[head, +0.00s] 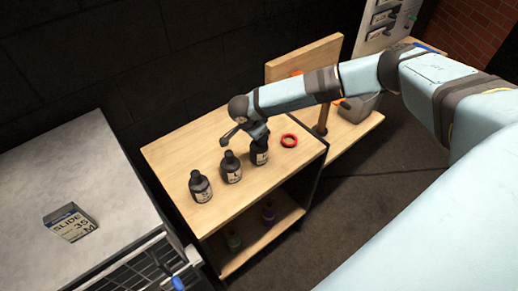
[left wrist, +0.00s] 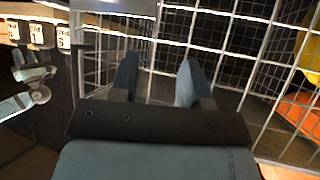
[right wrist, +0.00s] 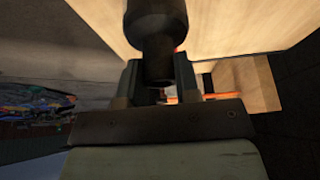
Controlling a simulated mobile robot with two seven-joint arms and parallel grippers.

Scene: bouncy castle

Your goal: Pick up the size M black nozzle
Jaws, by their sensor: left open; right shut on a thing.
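Three black nozzles with white labels stand on the wooden cart top in the head view: a left one (head: 200,187), a middle one (head: 231,168) and a right one (head: 260,157). Their size letters are too small to read there. My right gripper (head: 257,133) is at the top of the right nozzle, shut on it. In the right wrist view the dark nozzle (right wrist: 157,28) sits between the fingers. My left gripper (left wrist: 157,83) is open and empty in front of a wire cage. White labels (left wrist: 62,38) show at that view's upper left; one seems to read S.
A red ring (head: 289,141) lies right of the nozzles. Small bottles (head: 268,212) stand on the cart's lower shelf. A grey counter (head: 120,190) at left bears a box marked SLIDE 35 M (head: 70,222). A wire cage (left wrist: 230,40) surrounds my left gripper's front.

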